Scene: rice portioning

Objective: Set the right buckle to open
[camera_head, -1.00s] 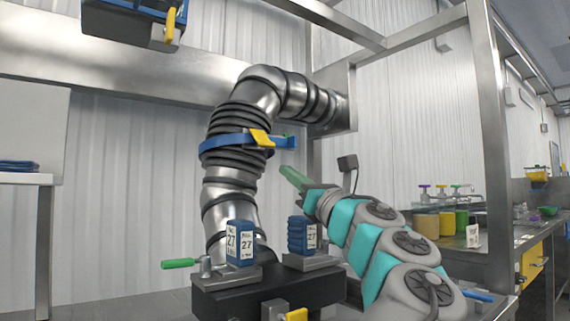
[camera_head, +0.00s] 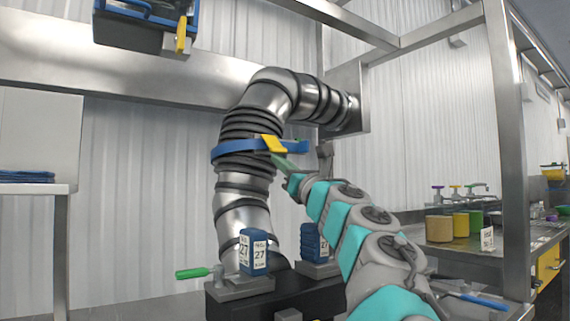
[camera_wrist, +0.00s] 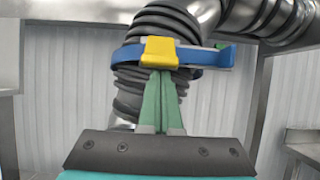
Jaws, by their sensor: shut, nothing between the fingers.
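A yellow buckle (camera_head: 273,144) sits on a blue band (camera_head: 236,148) around the ribbed black part of the bent metal duct (camera_head: 270,97). The same yellow buckle (camera_wrist: 159,52) shows in the wrist view, with the blue band (camera_wrist: 222,57) running to the right of it. My gripper (camera_head: 280,160) has green fingers, shut and empty. In the wrist view my gripper's tips (camera_wrist: 161,73) are at the buckle's lower edge. I cannot tell whether they touch it. The buckle looks tilted in the head view.
A blue bin (camera_head: 143,28) with a yellow latch (camera_head: 181,34) hangs upper left. A metal post (camera_head: 508,150) and a counter (camera_head: 460,250) are right.

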